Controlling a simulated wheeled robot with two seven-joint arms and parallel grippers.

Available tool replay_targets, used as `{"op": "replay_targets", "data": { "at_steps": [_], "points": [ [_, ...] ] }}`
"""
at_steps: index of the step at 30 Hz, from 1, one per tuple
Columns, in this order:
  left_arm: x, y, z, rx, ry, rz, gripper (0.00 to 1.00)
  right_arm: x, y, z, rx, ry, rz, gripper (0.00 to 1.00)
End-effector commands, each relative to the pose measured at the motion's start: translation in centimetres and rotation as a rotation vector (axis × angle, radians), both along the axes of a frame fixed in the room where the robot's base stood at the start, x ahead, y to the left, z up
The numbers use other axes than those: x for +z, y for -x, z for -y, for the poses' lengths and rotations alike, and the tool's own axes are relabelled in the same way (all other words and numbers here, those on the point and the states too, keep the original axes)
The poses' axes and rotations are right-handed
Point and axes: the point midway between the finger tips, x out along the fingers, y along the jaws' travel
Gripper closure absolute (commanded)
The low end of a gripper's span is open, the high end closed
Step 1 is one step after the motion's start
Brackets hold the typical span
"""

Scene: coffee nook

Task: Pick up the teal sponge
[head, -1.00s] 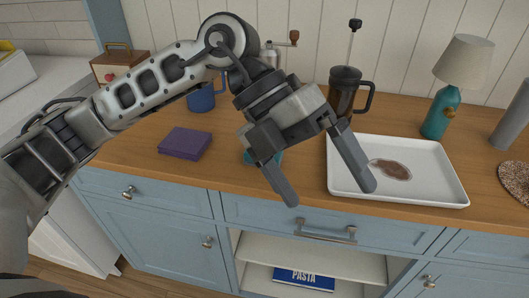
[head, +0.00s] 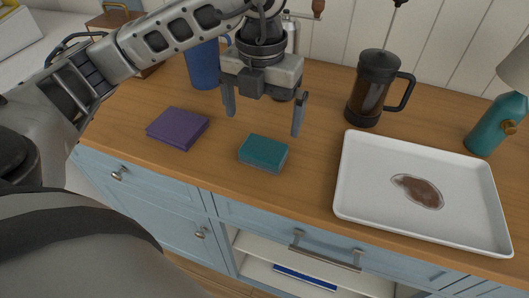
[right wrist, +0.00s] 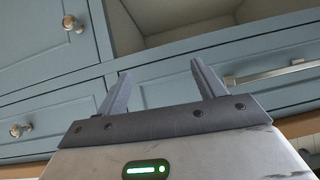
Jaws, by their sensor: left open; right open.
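The teal sponge (head: 264,152) lies flat on the wooden counter (head: 225,178), near its front edge, in the head view. My left gripper (head: 264,118) is open and empty. It hangs behind and above the sponge, its two fingers pointing down and spread apart, not touching it. My right gripper (right wrist: 160,88) is open and empty in its own wrist view, facing the blue cabinet fronts. The right gripper does not show in the head view.
A purple cloth (head: 178,128) lies left of the sponge. A white tray (head: 350,185) with a brown spill (head: 418,190) is to the right. A French press (head: 371,90), a blue mug (head: 203,66) and a teal lamp (head: 496,125) stand behind. Cabinet handles (head: 325,252) stick out below.

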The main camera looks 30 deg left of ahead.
Motion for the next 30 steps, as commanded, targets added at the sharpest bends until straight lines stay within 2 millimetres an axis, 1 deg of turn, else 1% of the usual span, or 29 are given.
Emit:
{"op": "replay_targets", "data": {
  "at_steps": [1,3,10,14,18,21,27,29,30],
  "points": [
    [-0.8,0.1,0.0,0.0,-0.001,-0.003,0.0,0.1,0.0,0.0,0.001,0.001,0.002,0.31],
    [-1.6,0.0,0.0,-0.001,0.0,-0.003,0.0,0.2,0.0,0.1,0.004,0.003,0.003,0.31],
    [-3.2,0.0,0.0,0.0,0.0,-0.003,0.0,0.5,-0.3,0.1,0.005,0.005,0.009,0.31],
    [-5.2,0.1,0.2,-0.001,0.0,-0.006,0.0,1.0,-0.4,0.1,0.005,0.01,0.013,0.31],
    [-7.0,0.0,0.2,0.0,0.0,-0.002,0.0,0.8,-0.5,0.2,0.005,0.013,0.013,0.31],
    [-7.5,0.0,0.2,-0.001,0.0,-0.001,0.0,0.8,-0.6,0.2,0.006,0.014,0.013,0.31],
    [-7.6,0.0,0.2,-0.001,0.001,0.0,0.0,0.7,-0.6,0.1,0.002,0.011,0.012,0.31],
    [-7.5,0.0,0.2,-0.001,0.001,0.0,0.17,0.7,-0.6,0.1,0.002,0.011,0.012,0.31],
    [-7.5,0.0,0.2,-0.001,0.001,0.0,0.28,0.7,-0.6,0.1,0.001,0.01,0.012,0.31]
  ]
}}
